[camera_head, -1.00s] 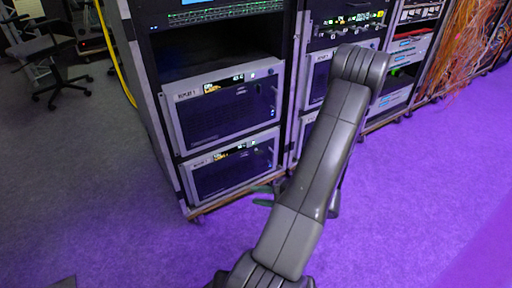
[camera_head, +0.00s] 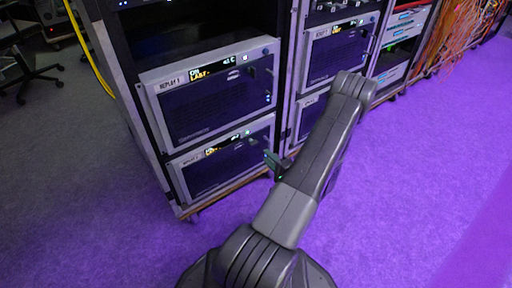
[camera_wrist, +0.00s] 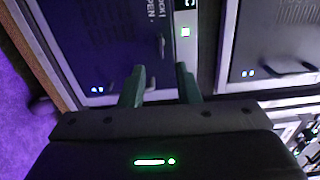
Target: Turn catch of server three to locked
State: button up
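A left rack holds two dark-fronted servers with grey frames, an upper one (camera_head: 210,105) and a lower one (camera_head: 220,168). Their labels read "REPLAY", but I cannot read the numbers surely. My gripper (camera_head: 275,165) is at the right end of the lower server, partly behind my arm. In the wrist view the lower server's dark front (camera_wrist: 95,40) is turned sideways, with printing that seems to include "OPEN". A small dark catch (camera_wrist: 161,46) stands beside the printing. My gripper's two green fingers (camera_wrist: 160,82) are apart and empty, just short of the catch.
A second rack with servers (camera_head: 338,52) stands to the right, close to my arm. Orange cables (camera_head: 465,35) hang further right. A yellow cable (camera_head: 92,55) runs down the rack's left side. The purple floor (camera_head: 420,180) at the right is clear.

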aim_at(249, 142)
jog(key=b+x, duration=0.2)
jog(key=x, duration=0.6)
jog(key=shift+w+a, duration=0.2)
jog(key=shift+w, duration=0.05)
grip_shut()
